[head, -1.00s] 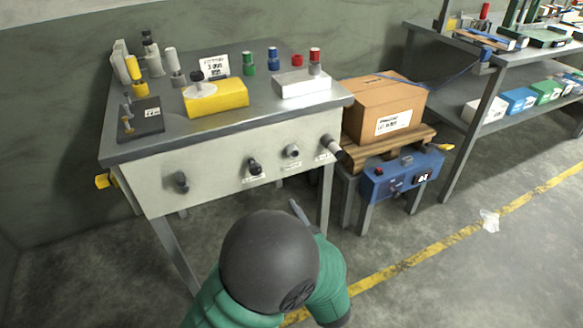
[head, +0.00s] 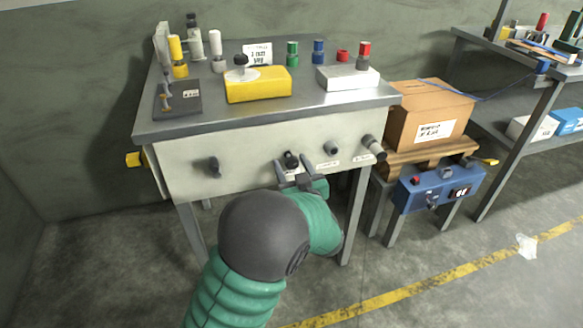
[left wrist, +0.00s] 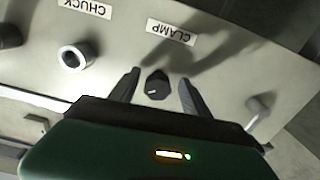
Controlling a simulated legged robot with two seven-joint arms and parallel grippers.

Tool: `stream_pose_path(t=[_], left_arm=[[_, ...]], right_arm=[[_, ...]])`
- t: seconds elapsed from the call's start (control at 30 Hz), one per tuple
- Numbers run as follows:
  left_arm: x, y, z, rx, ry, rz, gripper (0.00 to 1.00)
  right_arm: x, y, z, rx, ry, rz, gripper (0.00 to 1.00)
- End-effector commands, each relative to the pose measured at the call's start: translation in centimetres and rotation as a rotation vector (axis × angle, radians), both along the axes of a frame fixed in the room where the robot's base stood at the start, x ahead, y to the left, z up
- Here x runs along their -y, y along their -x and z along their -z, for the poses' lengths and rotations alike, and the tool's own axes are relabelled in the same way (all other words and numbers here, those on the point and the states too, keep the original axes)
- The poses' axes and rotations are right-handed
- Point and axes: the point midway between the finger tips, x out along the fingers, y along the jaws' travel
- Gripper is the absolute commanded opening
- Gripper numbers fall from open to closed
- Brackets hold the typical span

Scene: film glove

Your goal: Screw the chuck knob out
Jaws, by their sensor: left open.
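The front panel (head: 250,166) of the grey bench carries a row of knobs. In the left wrist view, upside down, the CHUCK label (left wrist: 85,8) sits by a pale round knob (left wrist: 76,56); in the head view this grey knob (head: 331,148) is right of my gripper. The CLAMP label (left wrist: 170,32) sits by a black faceted knob (left wrist: 155,85). My left gripper (head: 295,170) is open, its two fingers on either side of the black clamp knob, which shows between them in the wrist view; contact cannot be told. My right gripper is out of view.
A dark knob (head: 372,147) sits at the panel's right end and a dark lever knob (head: 214,167) at the left. The benchtop (head: 215,121) holds a yellow block (head: 258,86) and several coloured cylinders. A cardboard box (head: 430,118) stands right of the bench.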

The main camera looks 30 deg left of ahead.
Motion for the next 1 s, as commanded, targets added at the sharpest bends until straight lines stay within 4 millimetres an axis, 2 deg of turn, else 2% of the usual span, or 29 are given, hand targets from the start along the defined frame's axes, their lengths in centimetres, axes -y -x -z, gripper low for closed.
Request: stream_pose_path(t=[0.13,0.53,1.0], left_arm=[[0.06,0.00,-0.02,0.001,0.001,0.001,0.53],[-0.02,-0.01,0.06,-0.001,0.002,0.000,0.00],[0.00,-0.03,0.14,0.060,0.054,0.001,0.00]], right_arm=[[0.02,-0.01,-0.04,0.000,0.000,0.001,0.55],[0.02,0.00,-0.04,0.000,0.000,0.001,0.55],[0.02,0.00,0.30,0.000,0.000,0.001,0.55]])
